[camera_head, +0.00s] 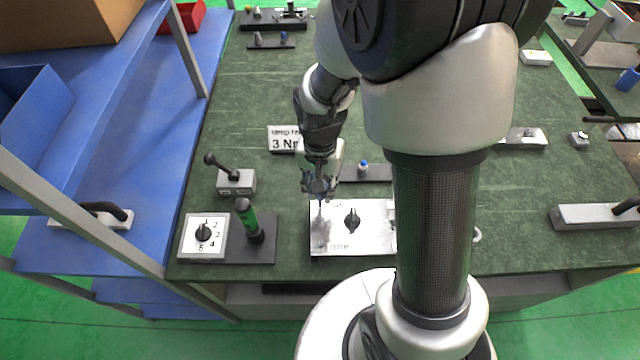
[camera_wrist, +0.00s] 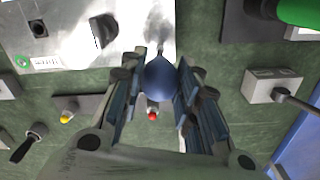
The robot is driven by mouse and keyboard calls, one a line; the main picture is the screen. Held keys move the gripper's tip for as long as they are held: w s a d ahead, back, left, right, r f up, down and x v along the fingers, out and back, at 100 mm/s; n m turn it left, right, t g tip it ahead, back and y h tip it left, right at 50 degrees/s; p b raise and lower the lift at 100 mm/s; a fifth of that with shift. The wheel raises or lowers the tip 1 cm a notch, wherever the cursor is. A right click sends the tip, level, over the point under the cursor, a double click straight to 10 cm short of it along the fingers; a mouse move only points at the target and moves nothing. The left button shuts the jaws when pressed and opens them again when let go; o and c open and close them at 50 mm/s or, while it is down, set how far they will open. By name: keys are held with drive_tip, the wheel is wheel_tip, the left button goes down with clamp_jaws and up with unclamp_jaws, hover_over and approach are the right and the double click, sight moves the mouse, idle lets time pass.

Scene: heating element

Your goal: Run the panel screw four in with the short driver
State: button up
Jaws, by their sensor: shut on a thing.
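My gripper (camera_head: 319,186) points down over the upper left corner of the pale panel (camera_head: 375,240), which has a black knob (camera_head: 352,218) in its middle. In the wrist view my gripper (camera_wrist: 160,85) is shut on the rounded blue handle of the short driver (camera_wrist: 159,78). The driver's thin shaft runs from the handle toward the corner of the panel (camera_wrist: 70,55). The tip is small and blurred, and I cannot tell whether it touches a screw. Screw four itself cannot be made out.
A dial box (camera_head: 203,236) and a green-handled tool (camera_head: 250,222) stand left of the panel. My arm hides the area right of the panel.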

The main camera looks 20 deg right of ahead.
drive_tip(key=n, duration=0.3)
drive_tip(key=shift+n, duration=0.3)
drive_tip(key=shift+n, duration=0.4)
drive_tip(key=n, duration=0.3)
drive_tip(key=shift+n, duration=0.7)
drive_tip(key=n, duration=0.2)
drive_tip(key=shift+n, duration=0.3)
drive_tip(key=n, duration=0.4)
